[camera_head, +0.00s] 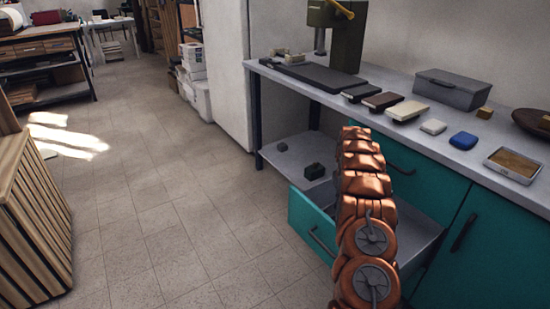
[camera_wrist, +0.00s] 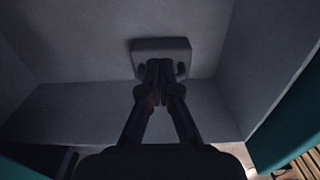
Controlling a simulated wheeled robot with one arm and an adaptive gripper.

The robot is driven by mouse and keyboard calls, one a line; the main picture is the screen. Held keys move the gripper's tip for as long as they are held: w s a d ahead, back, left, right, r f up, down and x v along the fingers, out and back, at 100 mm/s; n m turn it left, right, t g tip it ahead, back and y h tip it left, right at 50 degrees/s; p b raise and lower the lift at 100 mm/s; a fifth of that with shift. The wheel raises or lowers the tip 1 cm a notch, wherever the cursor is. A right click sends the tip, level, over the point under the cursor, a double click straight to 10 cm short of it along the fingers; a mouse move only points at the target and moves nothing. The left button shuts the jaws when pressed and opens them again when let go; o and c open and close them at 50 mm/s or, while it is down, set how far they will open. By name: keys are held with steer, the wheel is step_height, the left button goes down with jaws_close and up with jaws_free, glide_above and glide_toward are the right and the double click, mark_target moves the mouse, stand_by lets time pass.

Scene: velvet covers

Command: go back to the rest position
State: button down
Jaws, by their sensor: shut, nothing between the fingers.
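My gripper (camera_wrist: 160,66) is shut and empty in the wrist view, pointing down into a grey drawer interior (camera_wrist: 60,110). A pale grey block (camera_wrist: 160,45) lies on the drawer floor just at the fingertips; I cannot tell whether they touch it. In the head view my copper arm reaches over the pulled-out teal drawer (camera_head: 310,225) under the workbench. The arm hides my gripper and part of the drawer's inside there.
The workbench (camera_head: 400,75) carries a grey lidded box (camera_head: 453,88), a blue block (camera_head: 463,140), several other covers, a tray (camera_head: 513,165) and a green machine (camera_head: 337,35). A slatted wooden crate (camera_head: 35,220) stands left. The tiled floor (camera_head: 160,180) between is clear.

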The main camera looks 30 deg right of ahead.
steer(key=s+a+r+p, duration=0.35)
steer(key=a+r, duration=0.55)
steer(key=r, duration=0.3)
steer(key=s+a+r+p, duration=0.2)
steer(key=a+r+p, duration=0.3)
steer(key=a+r, duration=0.55)
steer(key=s+a+r+p, duration=0.2)
steer(key=a+r+p, duration=0.3)
steer(key=a+r, duration=0.5)
steer(key=s+a+r+g+p, duration=0.1)
steer(key=s+a+r+p, duration=0.6)
steer(key=s+a+r, duration=0.45)
steer(key=s+a+r+p, duration=0.3)
steer(key=s, duration=0.7)
steer(key=s+a+r+p, duration=0.3)
steer(key=s, duration=0.6)
steer(key=shift+s+r+m+g, duration=0.25)
steer(key=shift+s+m+g, duration=0.05)
steer(key=shift+s+g, duration=0.1)
